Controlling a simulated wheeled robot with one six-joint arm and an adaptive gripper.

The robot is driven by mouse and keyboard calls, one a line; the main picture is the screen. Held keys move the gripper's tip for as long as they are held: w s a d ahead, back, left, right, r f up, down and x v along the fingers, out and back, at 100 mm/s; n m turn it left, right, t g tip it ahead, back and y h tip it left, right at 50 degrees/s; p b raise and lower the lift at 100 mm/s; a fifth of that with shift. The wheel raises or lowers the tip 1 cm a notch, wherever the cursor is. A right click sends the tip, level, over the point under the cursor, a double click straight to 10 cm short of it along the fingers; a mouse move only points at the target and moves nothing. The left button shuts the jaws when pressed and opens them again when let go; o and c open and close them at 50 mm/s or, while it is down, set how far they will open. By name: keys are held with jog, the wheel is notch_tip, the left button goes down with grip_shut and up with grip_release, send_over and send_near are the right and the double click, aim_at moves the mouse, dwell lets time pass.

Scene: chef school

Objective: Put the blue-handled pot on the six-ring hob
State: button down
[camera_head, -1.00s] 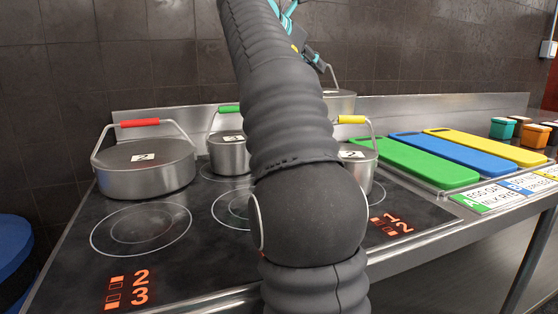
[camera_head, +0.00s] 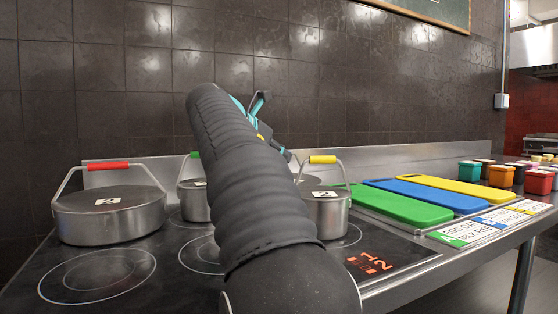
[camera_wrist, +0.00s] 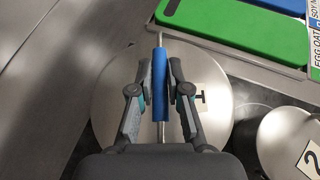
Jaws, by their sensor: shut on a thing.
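The blue-handled pot shows in the wrist view as a round silver lid (camera_wrist: 105,105) with a blue handle (camera_wrist: 158,75) across it. My gripper (camera_wrist: 158,92) has its two fingers closed around the handle from both sides. In the head view my arm hides most of this pot; a grey lid edge shows behind the yellow-handled pot. The hob (camera_head: 165,250) is a black glass top with ring markings. I cannot tell whether the pot's base touches a surface.
A red-handled pot (camera_head: 110,215), a green-handled pot (camera_head: 193,200) and a yellow-handled pot (camera_head: 325,212) stand on the hob. Green (camera_head: 395,204), blue (camera_head: 430,195) and yellow (camera_head: 470,189) boards lie at right. The front left ring is clear. A tiled wall stands behind.

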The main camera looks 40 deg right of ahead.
dwell(0.3)
jog(key=c, duration=1.1)
grip_release()
jog(key=shift+c, duration=0.2)
jog(key=shift+r, duration=0.1)
jog(key=shift+a+r, duration=0.2)
jog(key=shift+a, duration=0.15)
jog(key=p+v, duration=0.2)
jog(key=v, duration=0.9)
jog(key=shift+a, duration=0.15)
jog(key=shift+f, duration=0.1)
